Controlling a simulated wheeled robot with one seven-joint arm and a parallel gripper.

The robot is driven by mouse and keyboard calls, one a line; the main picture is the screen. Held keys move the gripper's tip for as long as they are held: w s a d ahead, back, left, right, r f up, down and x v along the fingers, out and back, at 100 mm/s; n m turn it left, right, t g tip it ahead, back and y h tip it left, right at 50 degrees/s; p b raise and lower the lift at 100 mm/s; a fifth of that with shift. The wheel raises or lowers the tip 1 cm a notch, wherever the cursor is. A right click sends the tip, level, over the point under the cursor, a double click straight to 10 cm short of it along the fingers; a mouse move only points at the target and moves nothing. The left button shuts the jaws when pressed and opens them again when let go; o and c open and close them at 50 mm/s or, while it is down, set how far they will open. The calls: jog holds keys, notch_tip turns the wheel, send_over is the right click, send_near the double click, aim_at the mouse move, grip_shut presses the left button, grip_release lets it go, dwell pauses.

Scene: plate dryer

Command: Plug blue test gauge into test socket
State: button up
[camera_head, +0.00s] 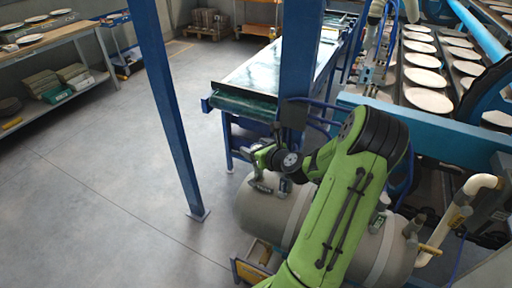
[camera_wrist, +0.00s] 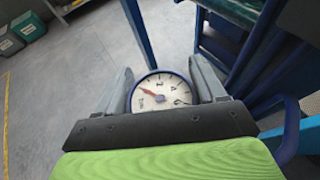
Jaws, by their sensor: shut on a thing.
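In the wrist view, a round gauge (camera_wrist: 160,92) with a white dial, a red needle and a blue rim sits between the two fingers of my gripper (camera_wrist: 163,85). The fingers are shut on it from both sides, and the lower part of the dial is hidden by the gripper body. In the head view, my gripper (camera_head: 268,183) is low over the grey tank, to the left of my green arm, and the gauge cannot be made out there. I cannot make out the test socket in either view.
A grey cylindrical tank (camera_head: 256,218) lies beneath my arm. Blue posts (camera_head: 167,105) stand to the left and behind the gripper (camera_head: 297,70). A conveyor (camera_head: 270,80) and racks of plates (camera_head: 425,80) are behind. The floor (camera_head: 90,190) at left is clear.

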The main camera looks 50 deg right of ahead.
jog(key=shift+f, duration=0.3)
jog(key=o, duration=0.9)
jog(key=shift+c, duration=0.2)
jog(key=p+v, duration=0.2)
jog(key=v, duration=0.9)
